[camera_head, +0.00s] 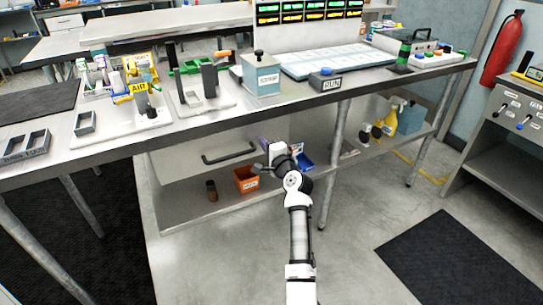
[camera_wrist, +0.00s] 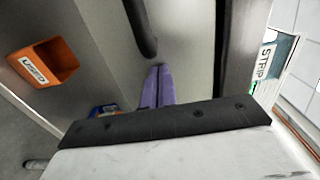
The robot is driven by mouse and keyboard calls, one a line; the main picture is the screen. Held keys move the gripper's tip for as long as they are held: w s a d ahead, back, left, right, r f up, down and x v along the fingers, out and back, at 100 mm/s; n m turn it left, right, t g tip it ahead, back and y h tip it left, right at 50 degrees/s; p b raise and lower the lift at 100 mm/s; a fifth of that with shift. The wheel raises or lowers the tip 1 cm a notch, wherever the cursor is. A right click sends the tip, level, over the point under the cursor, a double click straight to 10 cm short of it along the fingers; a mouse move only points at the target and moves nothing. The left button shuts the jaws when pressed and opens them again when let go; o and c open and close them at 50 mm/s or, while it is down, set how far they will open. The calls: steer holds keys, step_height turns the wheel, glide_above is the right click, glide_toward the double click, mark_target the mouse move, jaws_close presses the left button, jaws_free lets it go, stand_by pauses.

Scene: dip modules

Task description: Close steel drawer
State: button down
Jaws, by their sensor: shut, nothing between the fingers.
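The steel drawer (camera_head: 185,163) hangs under the workbench, with its plain grey front and dark bar handle (camera_head: 228,157) facing me. I cannot tell how far it stands out. My gripper (camera_head: 264,144) is at the right end of the drawer front, just right of the handle. In the wrist view the purple fingers (camera_wrist: 156,85) are together and empty, pointing at the grey drawer front (camera_wrist: 188,35). The handle (camera_wrist: 141,25) is close to the fingertips but not between them. I cannot tell whether the fingertips touch the front.
The bench top (camera_head: 215,118) above carries fixtures, a STRIP box (camera_head: 262,78) and a RUN button box (camera_head: 326,82). An orange bin (camera_head: 246,180) and a brown bottle (camera_head: 211,190) stand on the lower shelf. A bench leg (camera_head: 335,165) stands right of my arm. The floor at right is open.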

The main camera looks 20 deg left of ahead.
steer(key=shift+w+a+r+b, duration=0.35)
steer(key=shift+w+a, duration=0.4)
steer(key=shift+a, duration=0.15)
